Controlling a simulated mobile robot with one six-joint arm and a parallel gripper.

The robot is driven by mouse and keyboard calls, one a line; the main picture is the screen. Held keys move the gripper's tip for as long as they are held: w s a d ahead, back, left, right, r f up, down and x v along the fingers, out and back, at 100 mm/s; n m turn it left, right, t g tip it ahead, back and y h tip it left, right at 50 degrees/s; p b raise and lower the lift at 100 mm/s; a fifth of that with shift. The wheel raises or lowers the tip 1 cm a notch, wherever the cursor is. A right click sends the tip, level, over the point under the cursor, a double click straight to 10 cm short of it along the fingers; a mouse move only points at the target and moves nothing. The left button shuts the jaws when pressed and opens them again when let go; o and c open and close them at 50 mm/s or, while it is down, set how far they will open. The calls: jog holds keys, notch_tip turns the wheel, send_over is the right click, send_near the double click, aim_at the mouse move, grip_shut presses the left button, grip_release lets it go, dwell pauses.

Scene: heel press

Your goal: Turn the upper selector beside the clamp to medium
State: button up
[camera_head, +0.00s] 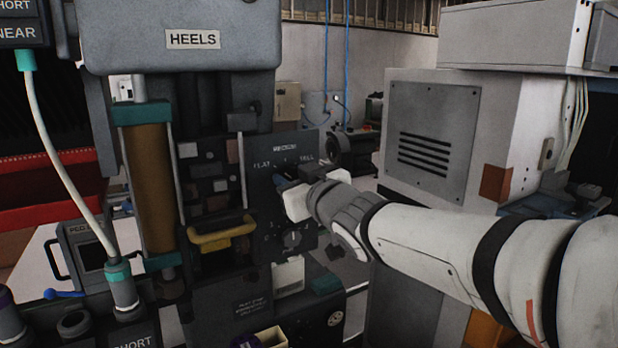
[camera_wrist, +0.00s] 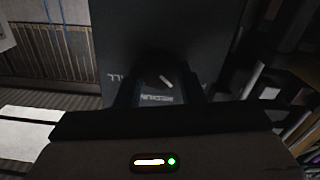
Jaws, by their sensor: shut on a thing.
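The upper selector is a dark knob (camera_wrist: 149,78) with a short white pointer line, on a dark panel (camera_head: 262,190) beside the clamp. The panel's labels read FLAT at left, MEDIUM at top and TALL at right in the head view. In the wrist view they appear upside down, with MEDIUM just below the knob. The pointer slants to the lower right there, off the middle of MEDIUM, away from TALL. My gripper (camera_head: 289,184) is shut on the knob, with a dark finger on each side in the wrist view (camera_wrist: 160,86). In the head view my gripper hides most of the knob.
A lower selector (camera_head: 292,239) sits on the same panel below my gripper. The clamp with its brown column (camera_head: 152,180) and yellow handle (camera_head: 222,234) stands to the left. A grey cabinet (camera_head: 432,140) stands behind my arm at right.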

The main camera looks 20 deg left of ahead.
jog(key=m+p, duration=0.3)
jog(key=m, duration=0.1)
jog(key=shift+w+d+m, duration=0.1)
jog(key=shift+m, duration=0.2)
jog(key=m+p, duration=0.1)
jog(key=m, duration=0.3)
jog(key=shift+f+m+p, duration=0.1)
jog(key=shift+m+p, duration=0.25)
jog(key=shift+m, duration=0.05)
dwell(0.3)
jog(key=o, duration=1)
jog(key=shift+d, duration=0.1)
jog(key=b+v, duration=0.1)
jog(key=v, duration=0.6)
jog(key=shift+d+b, duration=0.3)
